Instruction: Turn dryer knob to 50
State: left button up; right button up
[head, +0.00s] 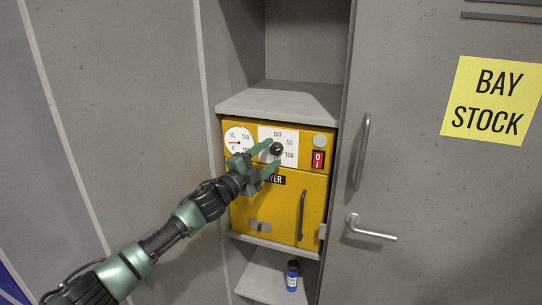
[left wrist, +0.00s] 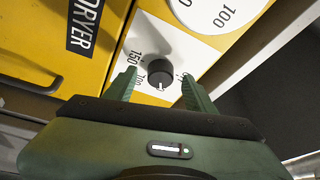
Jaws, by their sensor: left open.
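The dryer knob (head: 277,149) is a round black dial on a white scale plate marked OFF, 50 and 100, on the yellow dryer (head: 270,212). In the left wrist view the knob (left wrist: 160,73) has a pale mark on its lower side; 150 and 100 show to its left. The 50 is not clear there, so I cannot tell the exact setting. My left gripper (head: 267,159) is open, with one green finger on each side of the knob. In the wrist view its fingertips (left wrist: 160,84) look apart from the knob. My right gripper is not in view.
A round gauge (head: 238,140) is left of the knob, and a red switch (head: 318,159) is right of it. The dryer sits in a grey cabinet niche under a shelf (head: 285,100). A blue bottle (head: 292,276) stands below. A door handle (head: 371,229) sticks out at right.

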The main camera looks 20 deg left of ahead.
pick_arm(q)
jog(key=b+v, duration=0.2)
jog(key=v, duration=0.5)
